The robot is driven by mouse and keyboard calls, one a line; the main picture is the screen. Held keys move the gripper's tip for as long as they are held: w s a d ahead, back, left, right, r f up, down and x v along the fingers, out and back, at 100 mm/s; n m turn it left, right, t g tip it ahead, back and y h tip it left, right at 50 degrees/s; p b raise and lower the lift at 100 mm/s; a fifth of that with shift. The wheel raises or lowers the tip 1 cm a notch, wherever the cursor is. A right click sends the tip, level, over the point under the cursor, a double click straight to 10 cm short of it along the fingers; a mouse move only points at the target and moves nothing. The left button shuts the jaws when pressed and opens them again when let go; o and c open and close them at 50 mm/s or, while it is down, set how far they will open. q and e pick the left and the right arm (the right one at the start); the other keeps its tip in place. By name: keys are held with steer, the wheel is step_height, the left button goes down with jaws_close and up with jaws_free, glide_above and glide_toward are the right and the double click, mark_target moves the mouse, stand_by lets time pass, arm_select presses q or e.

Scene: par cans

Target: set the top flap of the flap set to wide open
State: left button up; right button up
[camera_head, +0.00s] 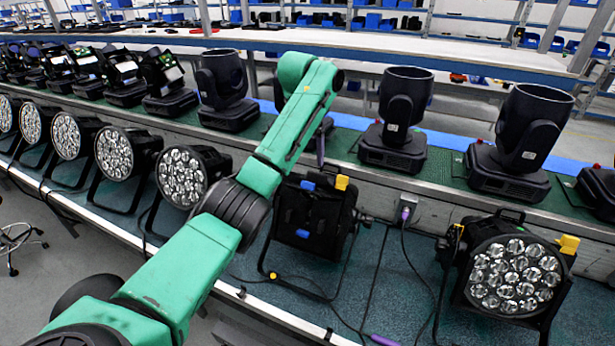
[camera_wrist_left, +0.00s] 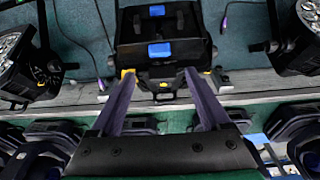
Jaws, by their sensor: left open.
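The flap set (camera_head: 312,215) is on the black par can at the middle of the lower shelf. Its dark flaps cover the front, and no lenses show there. Blue tabs (camera_head: 307,185) mark its top and middle, and a yellow tab (camera_head: 341,183) stands at its top right. The wrist view shows the flap set (camera_wrist_left: 190,35) with two blue tabs (camera_wrist_left: 160,50). I cannot tell the top flap's exact angle. My left gripper (camera_head: 320,148) is just above the can's top. In the wrist view its purple fingers (camera_wrist_left: 160,98) are apart, with nothing clearly held.
A lit-face par can (camera_head: 512,276) stands to the right, and several more line the left. Moving-head lamps (camera_head: 400,120) stand on the green belt behind. Cables (camera_head: 405,250) run over the teal shelf.

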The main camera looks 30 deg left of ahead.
arm_select(q)
steer(key=r, duration=0.1)
steer(key=r+p, duration=0.1)
steer(key=r, duration=0.1)
steer(key=s+r, duration=0.1)
steer(key=r, duration=0.1)
steer(key=shift+r, duration=0.2)
arm_select(e)
step_height(320, 180, up, 3)
steer(key=shift+f, duration=0.1)
arm_select(q)
steer(key=shift+w+f, duration=0.1)
steer(key=t+b, duration=0.3)
glide_toward(307, 184)
steer(key=p+x, duration=0.2)
steer(key=x, duration=0.2)
steer(key=p+x, duration=0.1)
steer(key=x, duration=0.3)
steer(key=shift+w+p, duration=0.25)
steer(key=shift+p, duration=0.15)
steer(key=shift+w+f, duration=0.15)
steer(key=shift+f, duration=0.15)
arm_select(e)
steer(key=shift+d, duration=0.5)
